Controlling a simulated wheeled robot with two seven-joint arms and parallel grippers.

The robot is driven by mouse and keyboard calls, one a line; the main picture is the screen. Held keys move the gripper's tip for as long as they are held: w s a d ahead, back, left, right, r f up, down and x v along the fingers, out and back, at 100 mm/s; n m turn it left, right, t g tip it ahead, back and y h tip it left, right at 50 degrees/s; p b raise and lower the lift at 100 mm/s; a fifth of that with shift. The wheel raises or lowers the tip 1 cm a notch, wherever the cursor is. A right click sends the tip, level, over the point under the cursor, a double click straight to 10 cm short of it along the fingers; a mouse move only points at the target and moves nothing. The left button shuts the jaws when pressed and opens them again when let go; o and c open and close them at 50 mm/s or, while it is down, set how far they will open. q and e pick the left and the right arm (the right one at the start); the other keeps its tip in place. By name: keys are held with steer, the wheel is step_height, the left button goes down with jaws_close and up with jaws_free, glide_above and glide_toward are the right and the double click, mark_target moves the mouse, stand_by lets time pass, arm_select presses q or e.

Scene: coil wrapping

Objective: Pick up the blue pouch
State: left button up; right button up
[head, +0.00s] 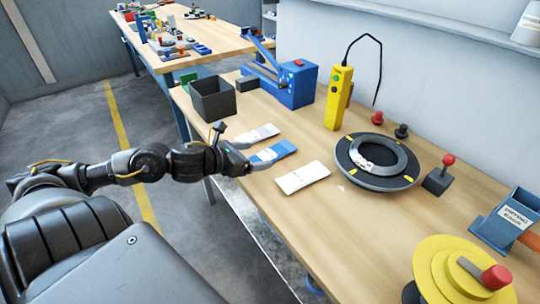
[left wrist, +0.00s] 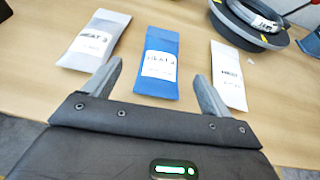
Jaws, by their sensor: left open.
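The blue pouch (head: 273,152) lies flat on the wooden table between two pale pouches. In the left wrist view the blue pouch (left wrist: 157,62) has a white label and sits just ahead of the space between my fingers. A grey-white pouch (left wrist: 95,42) lies to its left and a white pouch (left wrist: 229,74) to its right. These also show in the head view, the grey-white one (head: 257,133) behind and the white one (head: 302,177) in front. My left gripper (left wrist: 158,85) is open and empty at the table's edge. My right gripper is not in view.
A black ring fixture (head: 345,158) with a coil stands right of the pouches. A dark open bin (head: 213,98), a blue machine (head: 292,85) and a yellow device (head: 339,97) stand farther back. A yellow turntable (head: 440,268) is at the front right.

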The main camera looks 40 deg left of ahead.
mark_target(265, 154)
arm_select(q)
steer(key=shift+w+d, duration=0.1)
steer(key=shift+w, duration=0.1)
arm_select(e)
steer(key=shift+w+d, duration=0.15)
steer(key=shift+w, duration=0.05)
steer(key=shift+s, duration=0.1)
arm_select(q)
steer(key=shift+w+d+f, duration=0.1)
steer(key=shift+w+f, duration=0.1)
steer(key=shift+w, duration=0.2)
steer(key=p+x, duration=0.1)
steer(key=x, duration=0.2)
steer(key=shift+w+d+f, duration=0.15)
steer(key=shift+w+f, duration=0.2)
steer(key=shift+w, duration=0.1)
steer(key=shift+f, duration=0.1)
steer(key=c, duration=1.1)
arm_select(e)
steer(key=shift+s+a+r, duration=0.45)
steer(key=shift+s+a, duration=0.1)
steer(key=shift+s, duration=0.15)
